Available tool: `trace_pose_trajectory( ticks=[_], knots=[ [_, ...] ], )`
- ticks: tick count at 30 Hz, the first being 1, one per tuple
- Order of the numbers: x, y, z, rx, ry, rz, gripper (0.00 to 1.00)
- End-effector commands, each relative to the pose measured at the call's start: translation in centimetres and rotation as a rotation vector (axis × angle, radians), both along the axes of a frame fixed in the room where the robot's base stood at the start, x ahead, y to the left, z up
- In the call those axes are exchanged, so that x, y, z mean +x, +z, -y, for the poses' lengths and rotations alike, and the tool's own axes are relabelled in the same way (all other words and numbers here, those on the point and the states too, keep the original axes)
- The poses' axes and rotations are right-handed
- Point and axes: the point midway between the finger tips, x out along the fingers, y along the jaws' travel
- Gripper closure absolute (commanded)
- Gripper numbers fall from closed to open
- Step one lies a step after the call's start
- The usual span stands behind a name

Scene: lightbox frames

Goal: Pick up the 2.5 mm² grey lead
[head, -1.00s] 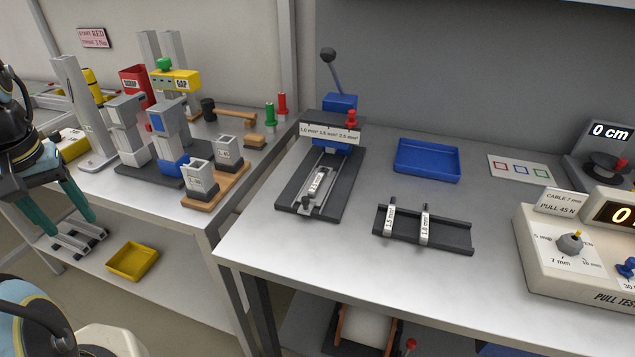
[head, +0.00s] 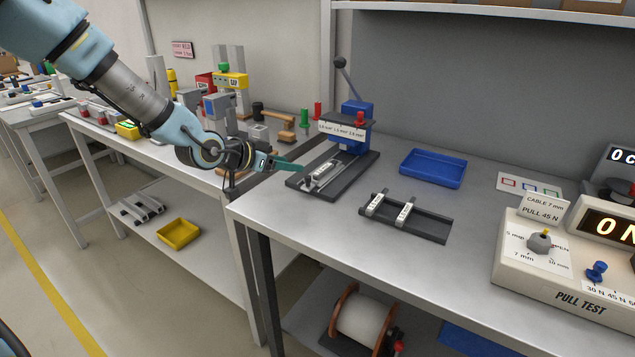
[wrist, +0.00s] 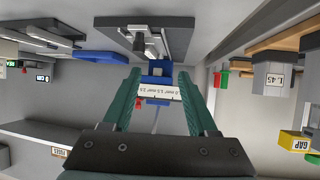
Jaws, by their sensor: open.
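A white-tagged lead (head: 322,173) lies on the slide of the blue crimp press (head: 352,125); its tag is too small to read. Two more white-tagged leads, a left one (head: 375,204) and a right one (head: 404,213), lie across the black rack (head: 432,226). I cannot tell from the tags now which is the 2.5 mm² grey lead. My gripper (head: 290,165) is left of the press slide, apart from the leads. In the wrist view its teal fingers (wrist: 160,80) stand wide apart with nothing between them. The press's size label (wrist: 158,93) shows beyond, between them.
A blue tray (head: 433,168) lies behind the rack, and the pull tester (head: 560,265) stands at the right. The left bench holds a yellow GAP block (head: 232,81) and a hammer (head: 270,116). The bench front near the rack is clear.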

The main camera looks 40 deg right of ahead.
Motion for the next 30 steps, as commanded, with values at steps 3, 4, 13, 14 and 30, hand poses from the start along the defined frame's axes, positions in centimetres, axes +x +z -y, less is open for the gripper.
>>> trace_pose_trajectory(
  ticks=[3, 4, 13, 14, 30],
  knots=[
    [-0.8, 0.5, 1.7, -0.05, -0.029, 0.002, 0.41],
    [-0.9, 0.5, 2.0, -0.055, -0.031, 0.004, 0.41],
    [-0.7, -1.3, 5.9, -0.055, -0.033, 0.004, 0.41],
    [-0.7, -1.5, 6.1, -0.055, -0.032, 0.005, 0.41],
    [-0.8, -4.3, 10.8, -0.053, -0.03, 0.004, 0.41]
  ],
)
